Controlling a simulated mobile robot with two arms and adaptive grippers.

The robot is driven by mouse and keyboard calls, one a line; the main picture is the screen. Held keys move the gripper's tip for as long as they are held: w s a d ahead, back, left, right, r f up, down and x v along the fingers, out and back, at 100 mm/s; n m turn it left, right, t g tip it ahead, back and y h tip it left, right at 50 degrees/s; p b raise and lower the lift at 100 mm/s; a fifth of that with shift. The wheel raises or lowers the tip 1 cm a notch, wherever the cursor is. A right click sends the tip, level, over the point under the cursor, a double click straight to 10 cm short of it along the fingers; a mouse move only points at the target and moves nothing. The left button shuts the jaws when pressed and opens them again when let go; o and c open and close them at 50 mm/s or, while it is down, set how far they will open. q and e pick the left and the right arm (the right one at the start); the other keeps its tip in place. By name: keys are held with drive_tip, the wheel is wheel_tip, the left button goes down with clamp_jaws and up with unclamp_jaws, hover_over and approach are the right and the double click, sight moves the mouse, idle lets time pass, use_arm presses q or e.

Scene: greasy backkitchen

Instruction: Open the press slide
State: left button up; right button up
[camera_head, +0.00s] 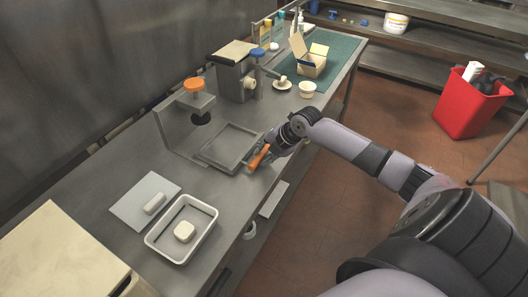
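The press (166,132) is a grey bracket with an orange knob (193,85) on top, standing on the steel bench. Its slide (205,160) is a flat grey framed tray in front of the bracket, reaching towards the bench's front edge. An orange handle (259,157) sits at the slide's front side. My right gripper (267,150) reaches in from the right and is at the handle, overlapping its far end. The fingers are small and partly hidden, so I cannot tell whether they are closed on the handle. My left gripper is not in view.
A white tray (154,243) with a pale block and a grey plate (128,207) lie nearer on the bench. A blue-knobbed machine (232,80), a cup (282,81), a bowl (307,90) and an open box (312,66) stand farther back. A red bin (464,108) stands on the floor.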

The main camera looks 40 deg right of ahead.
drive_tip(key=shift+o, duration=1.6)
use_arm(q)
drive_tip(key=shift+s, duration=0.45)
use_arm(e)
drive_tip(key=v, duration=1.2)
